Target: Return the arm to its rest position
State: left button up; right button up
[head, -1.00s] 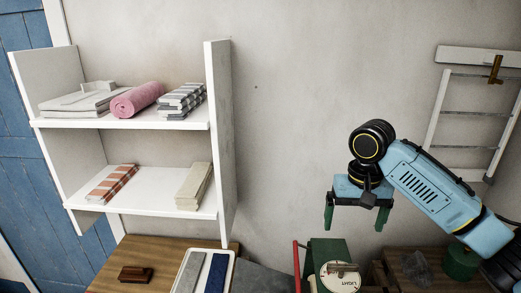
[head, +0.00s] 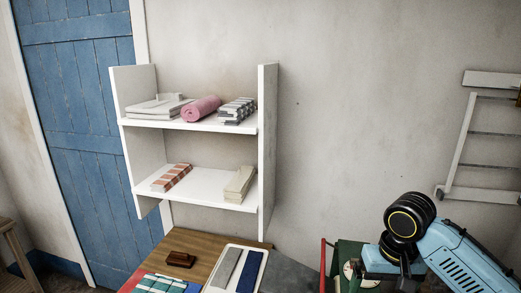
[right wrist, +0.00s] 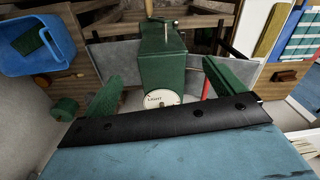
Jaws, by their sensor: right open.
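My right arm (head: 455,262) comes in from the lower right in the head view, with its wrist low over the bench. My right gripper (right wrist: 163,78) is open in the right wrist view, its two green fingers wide apart and nothing held between them. A green box (right wrist: 163,48) with a round white dial marked LIGHT (right wrist: 160,99) lies beyond and between the fingers in that view. Touching or apart cannot be told. In the head view the fingers are mostly hidden or cut off by the lower edge. My left gripper is in neither view.
A white shelf (head: 268,150) holds folded cloths and a pink roll (head: 201,108). Below it stand a wooden top with a brown block (head: 180,259) and a tray (head: 206,287) of cloths. A red bar (head: 323,262) rises beside the box. A blue basket (right wrist: 38,52) is at upper left.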

jog(key=s+a+f+n+t+y, duration=0.2)
jog(key=s+a+f+n, duration=0.1)
jog(key=s+a+f, duration=0.65)
jog(key=s+d+f+t+h, duration=0.1)
jog(key=s+d+f, duration=0.15)
jog(key=s, duration=0.55)
jog(key=s+d+f+h, duration=0.1)
jog(key=s+d, duration=0.3)
jog(key=s, duration=0.3)
jog(key=s+f+g+b, duration=0.2)
jog(key=f+b, duration=0.8)
jog(key=f, duration=2.7)
pick_arm(q)
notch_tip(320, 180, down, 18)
jog(key=b, duration=0.7)
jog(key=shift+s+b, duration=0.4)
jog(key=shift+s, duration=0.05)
pick_arm(e)
jog(key=s+d+f, duration=0.3)
jog(key=s+f, duration=1.4)
jog(key=f, duration=0.3)
jog(key=shift+f, duration=0.4)
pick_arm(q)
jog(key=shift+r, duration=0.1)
